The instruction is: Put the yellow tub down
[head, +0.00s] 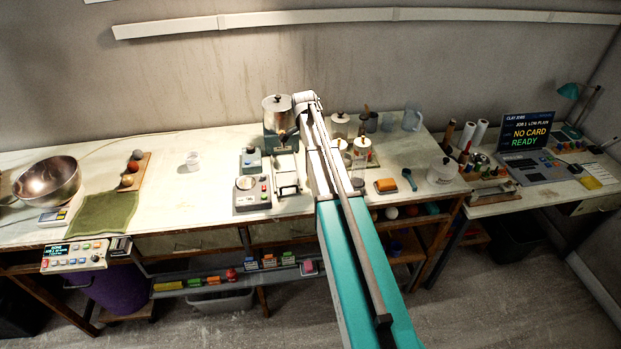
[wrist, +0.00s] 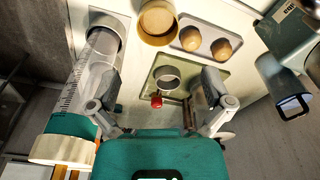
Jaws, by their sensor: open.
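A round, tan-yellow tub (wrist: 158,22) shows at the top of the wrist view, apart from my gripper. It is the only thing there that looks like the yellow tub. I cannot make it out in the head view. My gripper (wrist: 163,82) is open, its two fingers spread wide. Between and beyond them is a small grey-white ring-shaped vessel (wrist: 168,72) over a green tray (wrist: 186,68), with a red knob (wrist: 156,101) close by. I cannot tell that either finger touches anything. In the head view my arm hides the gripper.
A graduated clear cylinder (wrist: 88,88) is close on the left in the wrist view. A grey tray (wrist: 208,27) with two brown balls and a dark teal machine (wrist: 290,45) are at the right. In the head view, a steel bowl (head: 47,180) and green cloth (head: 105,215) lie left.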

